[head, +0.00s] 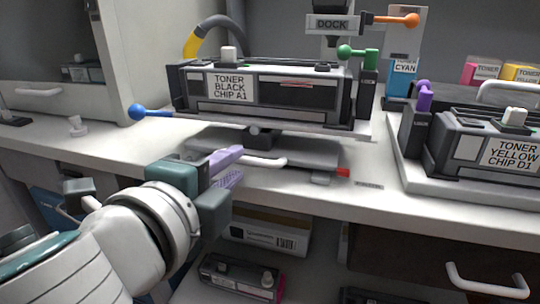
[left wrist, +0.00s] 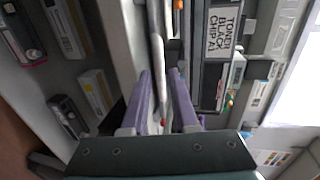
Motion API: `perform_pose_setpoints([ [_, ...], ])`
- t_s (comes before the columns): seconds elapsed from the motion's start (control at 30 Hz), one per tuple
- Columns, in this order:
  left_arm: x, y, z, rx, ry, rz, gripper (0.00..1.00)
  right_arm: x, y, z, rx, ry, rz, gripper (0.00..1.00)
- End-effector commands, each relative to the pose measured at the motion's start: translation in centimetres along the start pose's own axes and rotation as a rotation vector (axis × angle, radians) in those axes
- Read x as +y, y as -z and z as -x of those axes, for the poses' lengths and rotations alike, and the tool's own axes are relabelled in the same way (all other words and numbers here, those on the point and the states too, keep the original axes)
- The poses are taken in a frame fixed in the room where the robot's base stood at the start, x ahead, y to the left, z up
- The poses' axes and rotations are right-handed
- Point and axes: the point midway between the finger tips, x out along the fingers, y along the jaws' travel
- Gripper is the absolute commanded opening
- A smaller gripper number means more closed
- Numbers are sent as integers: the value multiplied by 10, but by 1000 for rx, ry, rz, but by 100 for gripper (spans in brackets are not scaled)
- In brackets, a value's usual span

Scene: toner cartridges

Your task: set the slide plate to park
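The slide plate (head: 312,150) is a grey flat plate under the black toner cartridge (head: 290,92) labelled "TONER BLACK CHIP A1". A white bar handle (head: 266,161) shows at the plate's front; it also shows in the left wrist view (left wrist: 158,30). My left gripper (head: 230,166) has purple fingers at the handle's left end. In the left wrist view the fingers (left wrist: 162,88) stand apart with a gap between them, and the handle runs up ahead of that gap. I cannot tell whether they touch it. My right gripper is not in view.
A blue-knobbed lever (head: 138,113) sticks out left of the cartridge. A yellow-toner unit (head: 470,145) is at right. Shelves with boxes (head: 262,230) lie below the counter edge.

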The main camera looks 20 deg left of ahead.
Motion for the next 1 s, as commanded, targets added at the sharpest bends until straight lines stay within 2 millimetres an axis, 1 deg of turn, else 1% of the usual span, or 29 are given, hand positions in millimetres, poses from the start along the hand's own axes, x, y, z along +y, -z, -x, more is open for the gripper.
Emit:
perform_pose_setpoints([
  [0.1,-1,0,20,0,-4,1,27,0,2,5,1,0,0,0],
  [0.3,1,0,59,0,-6,2,27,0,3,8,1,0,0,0],
  [0.4,1,0,74,0,-5,1,27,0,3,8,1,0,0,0],
  [0.5,1,0,84,0,-3,0,27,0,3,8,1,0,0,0],
  [0.67,0,0,90,-1,-1,-1,27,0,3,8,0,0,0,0],
  [0.93,0,0,91,-1,-2,1,27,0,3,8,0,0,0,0],
  [1.0,-5,-3,92,-13,-11,21,27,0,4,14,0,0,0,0],
])
